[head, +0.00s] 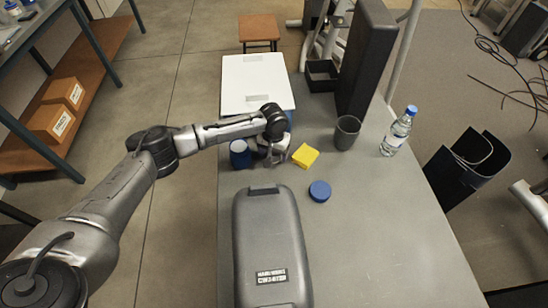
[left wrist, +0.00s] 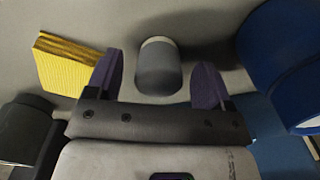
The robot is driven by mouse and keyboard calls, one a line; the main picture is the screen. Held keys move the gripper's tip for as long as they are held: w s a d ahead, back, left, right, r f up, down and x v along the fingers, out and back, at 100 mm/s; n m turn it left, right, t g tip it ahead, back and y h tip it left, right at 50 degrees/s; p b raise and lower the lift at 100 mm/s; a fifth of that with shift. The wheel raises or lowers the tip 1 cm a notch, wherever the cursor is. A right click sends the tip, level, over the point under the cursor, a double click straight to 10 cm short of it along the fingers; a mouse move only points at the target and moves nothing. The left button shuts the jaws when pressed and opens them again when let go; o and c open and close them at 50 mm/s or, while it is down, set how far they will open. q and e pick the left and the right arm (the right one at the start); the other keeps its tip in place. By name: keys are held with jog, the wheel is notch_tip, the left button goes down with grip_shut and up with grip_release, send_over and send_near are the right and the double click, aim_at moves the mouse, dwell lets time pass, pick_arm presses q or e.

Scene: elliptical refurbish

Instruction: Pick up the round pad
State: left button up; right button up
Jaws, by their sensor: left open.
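A flat blue disc (head: 320,191) lies on the grey table, right of the dark case; it looks like the round pad. My left gripper (head: 275,157) is low over the table, left of and beyond the disc, between a blue jar (head: 239,154) and a yellow block (head: 305,156). In the left wrist view the gripper (left wrist: 158,85) is open, fingers apart. A small grey rounded piece (left wrist: 158,68) shows between its fingers; I cannot tell what it is or whether they touch it. The disc is not clearly seen in that view. My right gripper is not in view.
The dark case (head: 268,240) fills the table's near left. A dark cup (head: 347,132) and a water bottle (head: 397,131) stand to the right. A white-topped box (head: 255,85) and tall black panel (head: 367,55) are behind. The table's near right is clear.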

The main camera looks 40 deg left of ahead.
pick_arm(q)
jog(key=shift+f, duration=0.3)
jog(key=c, duration=1)
jog(key=shift+r, duration=0.1)
